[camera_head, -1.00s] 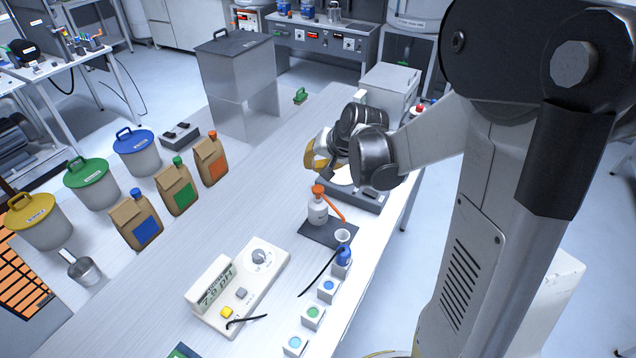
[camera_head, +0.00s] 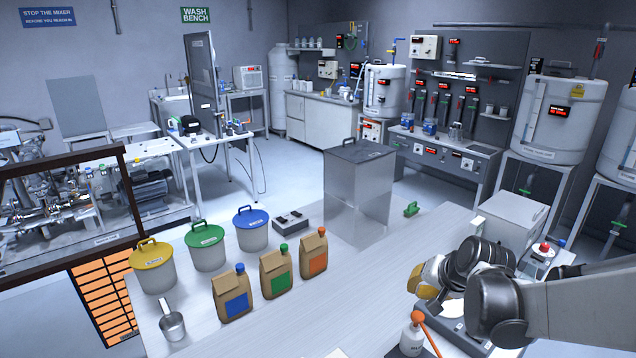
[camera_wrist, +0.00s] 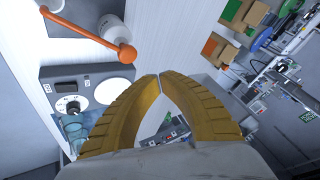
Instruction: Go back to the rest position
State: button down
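My gripper (camera_head: 418,280) has two yellow ribbed fingers and hangs above the bench in the lower right of the head view. In the wrist view its fingertips (camera_wrist: 158,77) meet, with nothing held between them; the gap behind the tips is empty. The dark bench device (camera_head: 462,322) with a white round plate is close below and beside the gripper. The same device, with a dial, shows at the left in the wrist view (camera_wrist: 62,86). A white bottle (camera_head: 412,338) with an orange ball top and spout stands near it.
Three paper bags (camera_head: 276,274) and three lidded buckets (camera_head: 208,250) stand on the left of the bench, with a metal scoop (camera_head: 172,322). A tall metal hopper (camera_head: 358,195) stands behind. A pale box (camera_head: 512,216) is at the right. The middle of the bench (camera_head: 345,300) is clear.

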jog(key=s+a+f+n+b, duration=0.1)
jog(key=s+a+n+b, duration=0.2)
jog(key=s, duration=0.7)
jog(key=s+a+f+n+h+b, duration=0.1)
jog(key=s+a+n+b, duration=0.2)
jog(key=s+a+b, duration=0.3)
jog(key=s+a, duration=0.1)
jog(key=s, duration=0.4)
jog(key=shift+f+n, duration=0.2)
jog(key=shift+n, duration=0.1)
dwell(1.5)
jog(key=w+d+r+m+p, duration=0.1)
jog(key=w+d+m+p, duration=0.1)
jog(key=w+p, duration=0.3)
jog(key=w+d+r+m+p, duration=0.2)
jog(key=w+d+p, duration=0.3)
jog(key=w, duration=0.4)
jog(key=w+d+r+m+y+p, duration=0.1)
jog(key=w+d+r+m+p, duration=0.1)
jog(key=w, duration=0.5)
jog(key=d+m+p, duration=0.1)
jog(key=d+p, duration=0.1)
jog(key=p, duration=0.1)
jog(key=shift+w+r+p, duration=0.25)
jog(key=shift+w+p, duration=0.1)
jog(key=shift+w, duration=0.05)
